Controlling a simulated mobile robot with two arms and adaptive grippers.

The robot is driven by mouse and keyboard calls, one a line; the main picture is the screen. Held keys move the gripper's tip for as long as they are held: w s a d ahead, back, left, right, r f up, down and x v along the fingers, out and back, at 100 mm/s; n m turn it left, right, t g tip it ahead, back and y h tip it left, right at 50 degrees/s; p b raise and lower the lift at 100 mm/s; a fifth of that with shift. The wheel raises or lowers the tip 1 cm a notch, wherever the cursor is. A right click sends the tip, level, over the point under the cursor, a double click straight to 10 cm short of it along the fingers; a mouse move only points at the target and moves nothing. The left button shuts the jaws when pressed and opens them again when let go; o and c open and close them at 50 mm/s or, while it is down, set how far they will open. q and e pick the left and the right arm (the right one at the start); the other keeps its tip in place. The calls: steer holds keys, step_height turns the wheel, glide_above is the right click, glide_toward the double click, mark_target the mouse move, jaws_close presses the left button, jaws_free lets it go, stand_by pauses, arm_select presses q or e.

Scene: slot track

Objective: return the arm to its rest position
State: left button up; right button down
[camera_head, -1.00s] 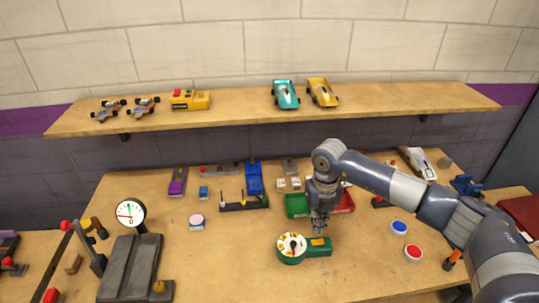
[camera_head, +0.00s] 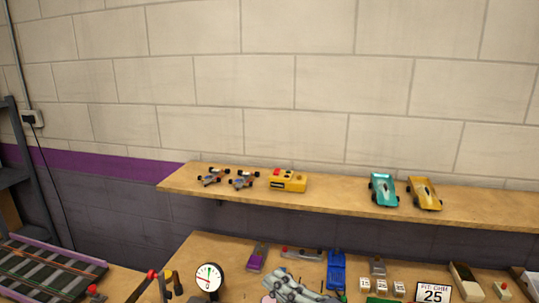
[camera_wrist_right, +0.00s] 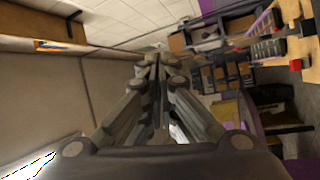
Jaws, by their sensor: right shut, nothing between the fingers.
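My right gripper (camera_head: 290,284) shows at the bottom edge of the head view, in front of the workbench (camera_head: 232,252). The rest of its arm is below the frame. In the right wrist view its fingers (camera_wrist_right: 154,62) run together at the tips, shut with nothing between them. Behind them, that view shows a wall, shelving and part of the room, tilted on its side. My left gripper is not in view.
A slot track (camera_head: 45,268) lies at left.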

steer(key=w+d+m+t+h, duration=0.2)
steer(key=d+m+t+h, duration=0.4)
steer(key=m, duration=0.3)
steer(key=s+d+f+m+g+h, duration=0.3)
steer(key=d+f+m+h, duration=0.2)
steer(key=d+f, duration=0.15)
steer(key=s+d+f+m+g+h, duration=0.3)
steer(key=d+f+m+h, duration=0.2)
steer(key=d+f+m, duration=0.15)
steer(key=s+f+m+g, duration=0.1)
steer(key=s+f+g, duration=0.5)
steer(key=s, duration=0.5)
steer(key=s+f+m+g, duration=0.1)
steer(key=s+f+g, duration=0.3)
steer(key=s+f, duration=0.55)
steer(key=s+f+g+b, duration=0.1)
steer(key=s+f, duration=0.1)
steer(key=f, duration=1.1)
steer(key=s+f+g+b, duration=0.1)
steer(key=s+f, duration=0.1)
steer(key=f, duration=1.2)
steer(key=s+d+f+b, duration=0.2)
steer(key=s+f, duration=1.4)
steer(key=f, duration=0.1)
steer(key=shift+s+d+n+g+y, duration=0.15)
steer(key=shift+d+n+g+y, duration=0.15)
steer(key=shift+n+g, duration=0.1)
